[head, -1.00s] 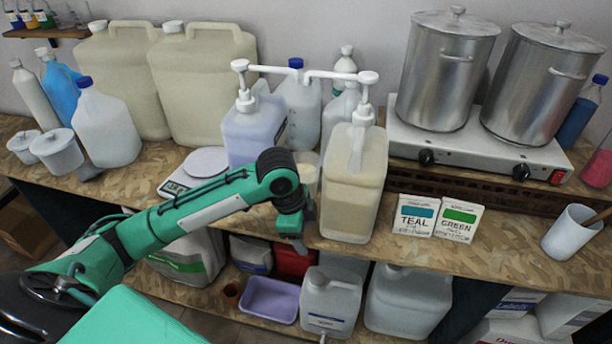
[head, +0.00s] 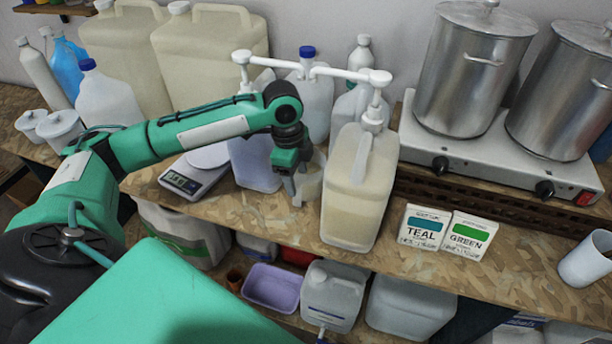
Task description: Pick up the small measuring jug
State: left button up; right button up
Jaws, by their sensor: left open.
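The small measuring jug (head: 312,185), pale and translucent, stands on the wooden bench between the two pump bottles, partly hidden by my left gripper. My left gripper (head: 291,188) is open, pointing down right beside the jug's left side. I cannot tell whether a finger touches the jug. My right gripper is not in view.
A cream pump bottle (head: 357,200) stands close on the jug's right, and a lilac pump bottle (head: 255,165) is behind my gripper. A scale (head: 190,180) is to the left. Teal and green cartons (head: 470,235) and a white cup (head: 585,260) stand to the right.

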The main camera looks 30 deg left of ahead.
aim_at(305, 181)
pick_arm(q)
jog(key=shift+w+f, duration=0.2)
jog(key=shift+f, duration=1)
jog(key=shift+s+d+f, duration=0.1)
jog(key=shift+s, duration=0.05)
jog(key=c, duration=0.6)
grip_shut()
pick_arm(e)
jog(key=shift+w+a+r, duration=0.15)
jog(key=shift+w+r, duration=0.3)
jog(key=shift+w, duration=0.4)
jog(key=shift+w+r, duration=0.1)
